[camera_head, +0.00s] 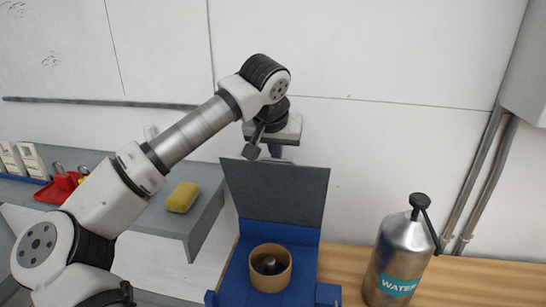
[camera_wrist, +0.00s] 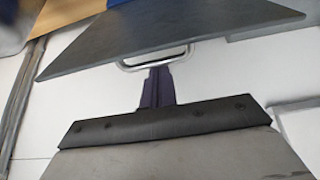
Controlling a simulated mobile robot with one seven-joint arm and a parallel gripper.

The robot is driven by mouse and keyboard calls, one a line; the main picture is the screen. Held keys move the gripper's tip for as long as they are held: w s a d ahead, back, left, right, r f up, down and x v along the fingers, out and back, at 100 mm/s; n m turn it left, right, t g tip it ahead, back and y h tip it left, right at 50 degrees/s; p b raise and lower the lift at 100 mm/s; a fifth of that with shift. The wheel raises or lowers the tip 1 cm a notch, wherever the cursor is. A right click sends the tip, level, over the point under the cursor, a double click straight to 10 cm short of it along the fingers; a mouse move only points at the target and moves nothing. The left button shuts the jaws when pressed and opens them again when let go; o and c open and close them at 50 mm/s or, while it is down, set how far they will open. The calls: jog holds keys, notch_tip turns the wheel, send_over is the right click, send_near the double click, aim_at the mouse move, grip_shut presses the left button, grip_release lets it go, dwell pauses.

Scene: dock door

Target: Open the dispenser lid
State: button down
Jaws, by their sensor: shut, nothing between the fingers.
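The blue dispenser (camera_head: 237,278) stands on the wooden bench, and a brown ring-shaped roll (camera_head: 270,270) with a dark centre sits in it. Its dark grey lid (camera_head: 275,190) stands raised, close to upright, at the back; it also shows across the top of the wrist view (camera_wrist: 170,28). A silver handle (camera_wrist: 183,54) shows at the lid's edge. My gripper (camera_head: 276,152) is behind the lid's top edge, partly hidden by it. In the wrist view its dark purple fingers (camera_wrist: 156,74) are shut and empty, at the handle; I cannot tell whether they touch it.
A steel water bottle (camera_head: 398,262) stands on the wooden bench (camera_head: 475,280) to the right. A grey shelf (camera_head: 200,215) at the left holds a yellow sponge (camera_head: 183,197) and a red bin (camera_head: 62,187). The wall is close behind my gripper; pipes (camera_head: 482,185) run down at right.

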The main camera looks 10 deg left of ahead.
jog(key=shift+s+d+f+t+b, duration=0.2)
jog(key=shift+s+f+t+b, duration=0.1)
jog(key=shift+s+f+b, duration=0.4)
jog(key=shift+s+r+b, duration=0.3)
jog(key=shift+s+b, duration=0.1)
jog(key=shift+s, duration=0.05)
jog(key=shift+r, duration=0.1)
